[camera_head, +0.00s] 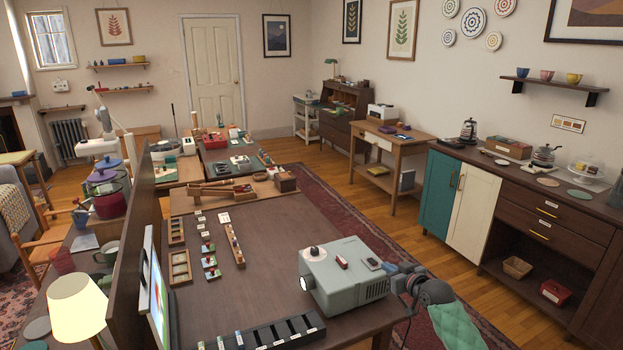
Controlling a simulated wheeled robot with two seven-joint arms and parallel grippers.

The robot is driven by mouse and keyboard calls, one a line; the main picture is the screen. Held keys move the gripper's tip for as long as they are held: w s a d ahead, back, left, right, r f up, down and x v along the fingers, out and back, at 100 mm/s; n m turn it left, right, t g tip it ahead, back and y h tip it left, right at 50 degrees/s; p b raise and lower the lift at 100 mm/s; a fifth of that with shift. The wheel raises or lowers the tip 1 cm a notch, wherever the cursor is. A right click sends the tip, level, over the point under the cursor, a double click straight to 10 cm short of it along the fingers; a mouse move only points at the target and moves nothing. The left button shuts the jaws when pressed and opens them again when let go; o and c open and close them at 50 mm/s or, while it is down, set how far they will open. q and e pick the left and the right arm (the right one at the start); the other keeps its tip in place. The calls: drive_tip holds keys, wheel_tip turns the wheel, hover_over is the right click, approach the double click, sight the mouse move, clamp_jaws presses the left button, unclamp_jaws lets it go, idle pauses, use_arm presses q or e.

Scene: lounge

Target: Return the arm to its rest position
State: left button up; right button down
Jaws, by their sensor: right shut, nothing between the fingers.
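My right gripper (413,284) is at the lower right, just right of the grey projector (330,282) and near the table's right edge. Its dark, rounded arm link shows beside it. The gripper is shut and empty; its fingertips are small and partly hidden from this angle. I cannot tell whether it touches the projector. My left gripper is not in view.
The dark table (290,232) holds small trays, a black compartment tray (283,333) and an upright screen (155,290). A green cushion (457,326) lies below the right arm. Wooden floor (405,240) is open between table and sideboard.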

drive_tip(key=s+a+f+g+h, duration=0.1)
drive_tip(key=s+a+f+g, duration=0.15)
drive_tip(key=s+f, duration=0.4)
drive_tip(key=s+a+f+g, duration=0.1)
drive_tip(key=s+a+f, duration=0.2)
drive_tip(key=s, duration=0.7)
drive_tip(key=s+a+f+g+h, duration=0.1)
drive_tip(key=s+a+f+g, duration=0.15)
drive_tip(key=s+f, duration=0.45)
drive_tip(key=s+m+g+h, duration=0.25)
drive_tip(key=s+g, duration=0.25)
drive_tip(key=s, duration=2.2)
drive_tip(key=s+a+f+g, duration=0.1)
drive_tip(key=s+a+f, duration=0.1)
drive_tip(key=f, duration=1.5)
drive_tip(key=s+a+f+g, duration=0.1)
drive_tip(key=s+a+f, duration=0.1)
drive_tip(key=f, duration=1.5)
drive_tip(key=shift+s, duration=0.25)
drive_tip(key=shift+a, duration=0.15)
